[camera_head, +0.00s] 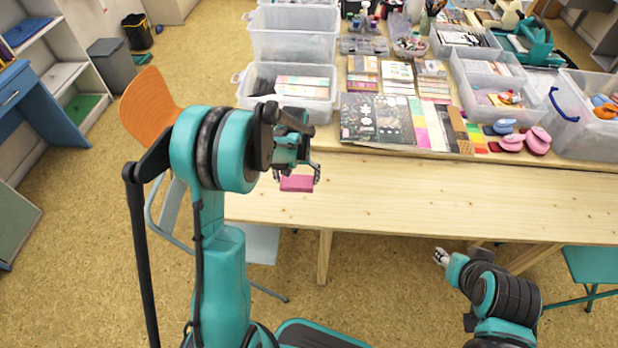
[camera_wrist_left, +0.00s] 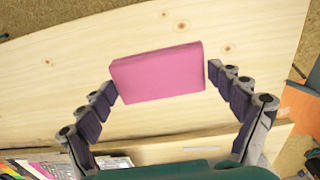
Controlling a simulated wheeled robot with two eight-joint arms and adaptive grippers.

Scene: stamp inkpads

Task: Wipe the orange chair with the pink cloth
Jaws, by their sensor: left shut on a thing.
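The pink cloth (camera_head: 297,183) is a flat folded block. My left gripper (camera_head: 296,175) is shut on it and holds it over the front left of the wooden table. In the left wrist view the cloth (camera_wrist_left: 158,74) sits between the two fingertips. The orange chair (camera_head: 148,105) stands left of the table, its orange backrest showing beside my left arm, which hides part of the chair. An orange patch (camera_wrist_left: 302,108) shows at the right of the left wrist view. My right gripper (camera_head: 441,257) is low, in front of the table; its fingers are too small to read.
The wooden table (camera_head: 430,195) has a clear front strip. Behind it are stamps, paper pads and clear plastic bins (camera_head: 292,32). A teal stool (camera_head: 595,264) stands at the right. A grey bin (camera_head: 112,64) and a blue desk stand far left, with open floor between.

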